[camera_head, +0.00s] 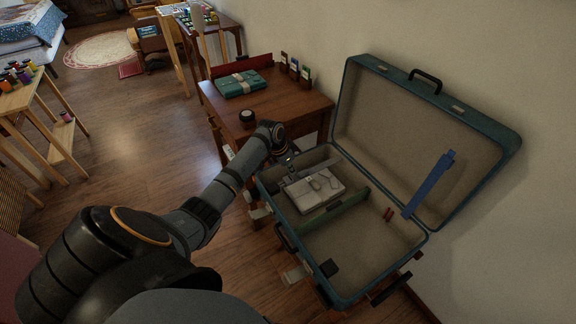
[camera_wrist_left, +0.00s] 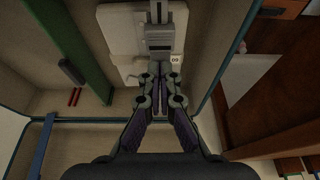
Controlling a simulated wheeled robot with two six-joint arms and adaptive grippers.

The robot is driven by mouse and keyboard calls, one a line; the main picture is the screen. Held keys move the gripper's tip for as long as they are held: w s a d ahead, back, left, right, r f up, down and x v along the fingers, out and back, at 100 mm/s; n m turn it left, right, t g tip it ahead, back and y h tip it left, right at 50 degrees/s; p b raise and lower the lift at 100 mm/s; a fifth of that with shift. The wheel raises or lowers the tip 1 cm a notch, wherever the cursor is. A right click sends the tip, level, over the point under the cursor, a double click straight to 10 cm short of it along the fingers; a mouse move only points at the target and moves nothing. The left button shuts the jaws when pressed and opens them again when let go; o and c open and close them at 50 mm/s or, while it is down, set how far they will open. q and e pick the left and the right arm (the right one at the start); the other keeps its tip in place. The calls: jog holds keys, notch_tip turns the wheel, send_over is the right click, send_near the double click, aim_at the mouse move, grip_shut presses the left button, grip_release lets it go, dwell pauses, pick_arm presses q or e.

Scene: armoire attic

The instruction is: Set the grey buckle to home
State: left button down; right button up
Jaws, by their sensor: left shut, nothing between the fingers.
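The open teal suitcase (camera_head: 345,297) stands right of centre in the head view. A grey buckle (camera_wrist_left: 159,32) on a grey strap lies over a pale bundle (camera_wrist_left: 118,42) in the left wrist view, just past my left gripper's tips. In the head view, the grey strap (camera_head: 320,170) crosses the compartment beside the pale bundle (camera_head: 318,193). My left gripper (camera_wrist_left: 160,88) is shut and empty, pointing toward the buckle; I cannot tell whether it touches. In the head view my left gripper (camera_head: 289,162) is small and dark over the suitcase's near-left compartment. My right gripper is not in view.
A green divider (camera_head: 345,212) splits the suitcase. A blue strap (camera_head: 428,187) hangs from the raised lid at the right. A wooden table (camera_head: 290,98) with a folded teal cloth (camera_head: 240,84) and a dark round tin (camera_head: 247,117) stands behind my arm.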

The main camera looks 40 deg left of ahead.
aim_at(288, 179)
pick_arm(q)
jog(key=shift+x, duration=1.75)
jog(key=s+p, duration=0.1)
jog(key=s+a+p, duration=0.1)
jog(key=p, duration=0.1)
jog(key=shift+r, duration=0.35)
jog(key=shift+s+f, duration=0.15)
jog(key=shift+s, duration=0.2)
jog(key=shift+f, duration=0.25)
